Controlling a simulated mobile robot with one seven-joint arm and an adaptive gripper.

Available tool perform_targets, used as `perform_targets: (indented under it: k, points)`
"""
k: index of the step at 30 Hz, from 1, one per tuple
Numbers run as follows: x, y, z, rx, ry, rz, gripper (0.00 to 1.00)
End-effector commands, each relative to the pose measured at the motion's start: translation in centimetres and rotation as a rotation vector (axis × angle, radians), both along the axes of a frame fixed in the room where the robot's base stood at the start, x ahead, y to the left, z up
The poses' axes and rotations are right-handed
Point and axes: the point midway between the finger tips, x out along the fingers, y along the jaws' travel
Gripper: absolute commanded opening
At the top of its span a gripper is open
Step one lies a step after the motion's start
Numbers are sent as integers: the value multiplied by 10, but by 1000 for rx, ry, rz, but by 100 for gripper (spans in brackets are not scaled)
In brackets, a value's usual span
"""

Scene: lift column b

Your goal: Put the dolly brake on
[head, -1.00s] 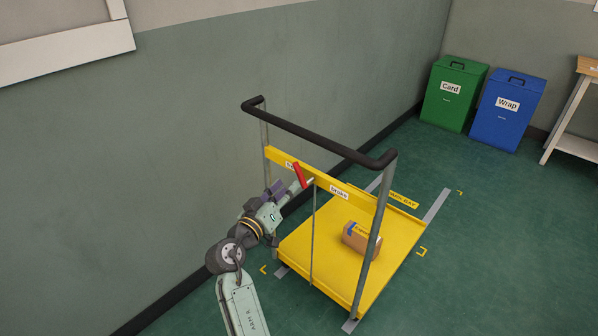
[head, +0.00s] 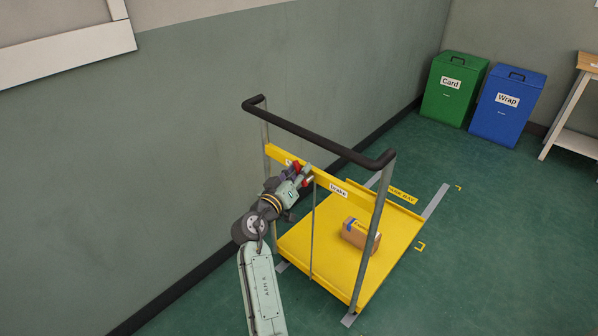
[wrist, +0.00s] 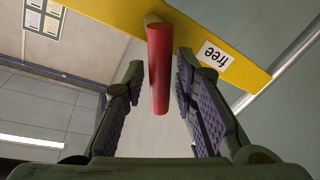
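The yellow dolly (head: 395,245) stands on the floor with a black push handle. A yellow cross panel (head: 325,183) on its frame bears the brake label (head: 338,190); the free label (wrist: 213,56) shows in the wrist view. The red brake lever (wrist: 159,75) comes off a pivot on that panel. My gripper (wrist: 160,72) is open, with one finger on each side of the lever and gaps between. In the head view my gripper (head: 302,175) is at the panel and hides much of the lever.
A cardboard box (head: 360,236) lies on the dolly deck. The wall is close on the left. A green Card bin (head: 453,95), a blue Wrap bin (head: 507,112) and a table (head: 567,110) stand at the back right. The floor right of the dolly is clear.

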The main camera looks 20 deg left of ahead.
Motion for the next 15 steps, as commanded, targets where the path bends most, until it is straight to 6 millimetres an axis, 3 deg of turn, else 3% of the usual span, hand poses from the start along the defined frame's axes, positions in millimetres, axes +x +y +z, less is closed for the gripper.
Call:
perform_targets:
  k: [10, 15]
  points:
    - [0, 0, 0, 0, 0, 0, 1]
    - [0, 0, 0, 0, 0, 0, 0]
